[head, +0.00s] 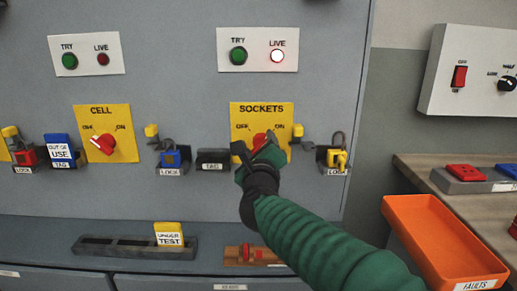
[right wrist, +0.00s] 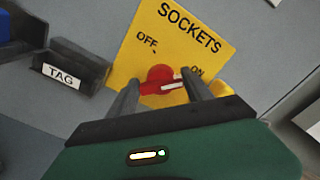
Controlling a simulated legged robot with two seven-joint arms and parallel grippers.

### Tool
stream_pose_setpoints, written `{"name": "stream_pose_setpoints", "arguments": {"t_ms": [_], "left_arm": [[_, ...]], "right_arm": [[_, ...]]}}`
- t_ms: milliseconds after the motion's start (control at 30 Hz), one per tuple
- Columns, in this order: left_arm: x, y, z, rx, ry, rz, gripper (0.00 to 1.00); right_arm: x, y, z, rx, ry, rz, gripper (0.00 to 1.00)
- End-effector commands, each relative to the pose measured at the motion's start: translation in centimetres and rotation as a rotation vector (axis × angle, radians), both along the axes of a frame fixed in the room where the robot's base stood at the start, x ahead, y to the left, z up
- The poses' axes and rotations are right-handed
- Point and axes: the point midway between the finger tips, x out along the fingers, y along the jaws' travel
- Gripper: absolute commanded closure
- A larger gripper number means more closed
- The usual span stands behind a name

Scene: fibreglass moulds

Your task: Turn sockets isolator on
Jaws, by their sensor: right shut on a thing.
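The yellow SOCKETS isolator plate (head: 242,112) is on the grey panel, with OFF at its left and ON at its right; it also shows in the right wrist view (right wrist: 182,40). Its red knob (right wrist: 158,76) sits between the fingers of my right gripper (right wrist: 161,84), which is shut on it. In the right wrist view the knob's white mark points right, near the ON label. In the head view my right gripper (head: 258,148) hides much of the knob. The LIVE lamp (head: 277,56) above SOCKETS glows white. My left gripper is not in view.
The CELL isolator (head: 122,117) is at the left, its LIVE lamp (head: 103,59) dark. Padlocks hang on holders beside the plates, one yellow (head: 337,160) at the right. An empty TAG holder (head: 213,160) is left of my gripper. An orange FAULTS tray (head: 440,245) is at the lower right.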

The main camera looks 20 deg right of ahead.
Motion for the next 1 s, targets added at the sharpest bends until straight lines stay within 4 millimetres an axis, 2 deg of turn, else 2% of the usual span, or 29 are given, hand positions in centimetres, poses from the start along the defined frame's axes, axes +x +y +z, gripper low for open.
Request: {"name": "stream_pose_setpoints", "arguments": {"t_ms": [33, 200, 233, 400, 767, 867, 1000], "left_arm": [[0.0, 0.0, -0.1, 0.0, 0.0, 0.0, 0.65], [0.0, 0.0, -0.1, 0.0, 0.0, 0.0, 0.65], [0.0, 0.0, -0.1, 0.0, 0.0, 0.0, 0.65], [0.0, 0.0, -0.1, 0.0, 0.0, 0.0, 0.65], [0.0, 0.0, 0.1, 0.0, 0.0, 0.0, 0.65], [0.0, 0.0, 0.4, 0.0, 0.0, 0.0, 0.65], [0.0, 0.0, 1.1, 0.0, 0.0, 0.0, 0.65]], "right_arm": [[0.1, -0.2, -0.7, 0.005, 0.012, -0.004, 0.82], [0.1, -0.1, -0.8, 0.005, 0.012, -0.003, 0.82], [0.1, -0.1, -0.8, 0.004, 0.012, -0.003, 0.4], [0.1, 0.0, -0.6, 0.002, 0.009, -0.001, 0.19], [-0.6, 0.3, -0.1, 0.0, 0.003, 0.001, 0.19], [-2.2, 0.8, 0.0, 0.001, 0.003, 0.004, 0.19], [-6.0, 1.9, 0.2, -0.002, 0.002, 0.004, 0.19]]}}
